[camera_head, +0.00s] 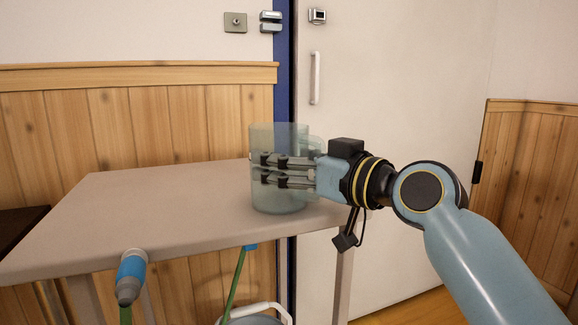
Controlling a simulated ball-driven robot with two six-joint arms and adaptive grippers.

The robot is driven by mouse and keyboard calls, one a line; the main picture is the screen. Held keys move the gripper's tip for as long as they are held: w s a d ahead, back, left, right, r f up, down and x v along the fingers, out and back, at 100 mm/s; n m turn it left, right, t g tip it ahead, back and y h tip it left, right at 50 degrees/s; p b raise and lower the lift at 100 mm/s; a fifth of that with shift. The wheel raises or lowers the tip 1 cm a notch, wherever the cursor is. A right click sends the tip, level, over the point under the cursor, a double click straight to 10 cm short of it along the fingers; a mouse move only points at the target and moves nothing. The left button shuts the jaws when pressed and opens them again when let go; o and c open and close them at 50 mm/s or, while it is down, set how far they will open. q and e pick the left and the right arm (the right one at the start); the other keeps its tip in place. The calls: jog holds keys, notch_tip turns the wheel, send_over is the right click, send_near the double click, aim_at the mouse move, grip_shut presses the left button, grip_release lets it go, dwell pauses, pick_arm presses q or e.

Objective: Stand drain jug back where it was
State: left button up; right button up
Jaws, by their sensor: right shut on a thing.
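The drain jug (278,199) is a clear, faintly green jug near the right end of the grey table (150,215). It looks upright. Its handle side faces right, toward my arm. My right gripper (268,170) comes in from the right and is shut on the jug, its dark fingers lying across the jug's middle. I cannot tell whether the jug's base touches the table top or hangs just above it. My left gripper is not in view.
The table top left of the jug is bare. A blue hose fitting (131,272) with a green hose stands at the table's front edge. A bucket (255,320) with a white handle is below, by another green hose (235,283). A white door (400,90) stands behind.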

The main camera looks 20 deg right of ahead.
jog(key=shift+r, duration=0.1)
jog(key=o, duration=1.5)
